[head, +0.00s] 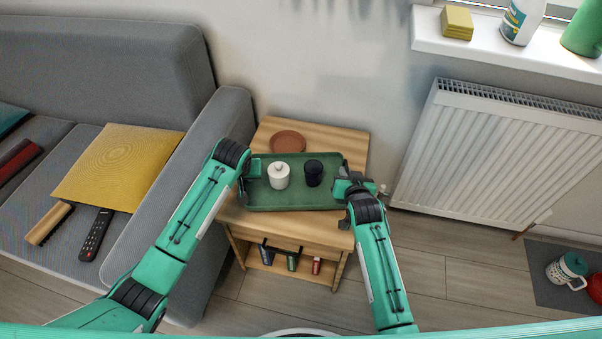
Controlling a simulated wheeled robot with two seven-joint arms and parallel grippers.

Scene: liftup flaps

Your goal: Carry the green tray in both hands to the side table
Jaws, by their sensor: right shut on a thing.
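The green tray (297,197) is at the wooden side table (342,133), over the front part of its top. I cannot tell whether it rests on the top or is held just above it. A white lidded jar (279,176) and a dark cup (314,173) stand upright on the tray. My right gripper (346,184) is shut on the tray's right edge. My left gripper (252,171) is at the tray's left edge; its fingers are small and partly hidden, so I cannot tell how they are set.
A brown plate (288,142) lies at the back of the table top. Several small items stand on the shelf below (292,261). A grey sofa (175,235) is close on the left. A white radiator (490,155) is on the right. The floor in front is clear.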

